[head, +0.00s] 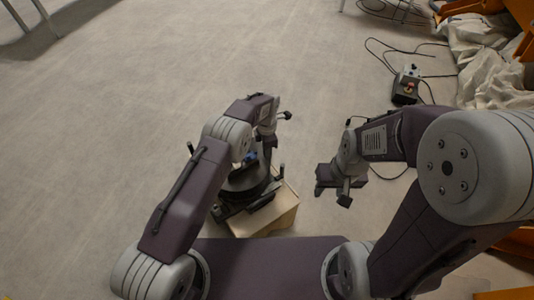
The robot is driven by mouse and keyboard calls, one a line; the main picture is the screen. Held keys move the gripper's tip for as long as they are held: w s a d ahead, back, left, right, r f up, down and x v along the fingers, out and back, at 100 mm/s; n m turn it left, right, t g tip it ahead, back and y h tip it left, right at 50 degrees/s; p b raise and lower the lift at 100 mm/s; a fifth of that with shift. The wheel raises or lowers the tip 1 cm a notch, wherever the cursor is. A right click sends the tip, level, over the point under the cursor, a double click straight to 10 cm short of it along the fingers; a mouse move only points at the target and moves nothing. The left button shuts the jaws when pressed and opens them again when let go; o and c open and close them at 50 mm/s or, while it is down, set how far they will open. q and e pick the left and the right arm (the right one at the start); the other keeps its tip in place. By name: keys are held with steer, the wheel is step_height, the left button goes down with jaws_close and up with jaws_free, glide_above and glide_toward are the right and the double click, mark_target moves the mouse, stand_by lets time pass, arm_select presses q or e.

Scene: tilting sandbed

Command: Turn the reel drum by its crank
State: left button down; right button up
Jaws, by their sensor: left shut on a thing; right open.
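The reel drum (245,181) is a dark round thing on a dark frame, on top of a pale box. My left arm reaches over it and hides much of it. My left gripper (270,143) is over the drum's far right side, shut on the crank. The crank itself is mostly hidden behind the gripper and wrist. A small blue part (250,157) shows between my arm and the drum. My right gripper (336,190) is open and empty, to the right of the drum and apart from it.
The pale box (268,217) stands on a grey floor close in front of my base. The floor at the left is clear.

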arm_select(q)
steer(key=shift+w+a+n+b, duration=0.25)
steer(key=shift+w+n+b, duration=0.3)
steer(key=shift+w+n, duration=0.45)
arm_select(e)
steer(key=shift+w+f, duration=0.45)
steer(key=shift+f, duration=0.15)
arm_select(q)
steer(key=c, duration=1.2)
jaws_free()
step_height(320, 180, up, 9)
steer(key=p, duration=0.3)
arm_select(e)
step_height(320, 180, up, 3)
steer(key=shift+r, duration=0.2)
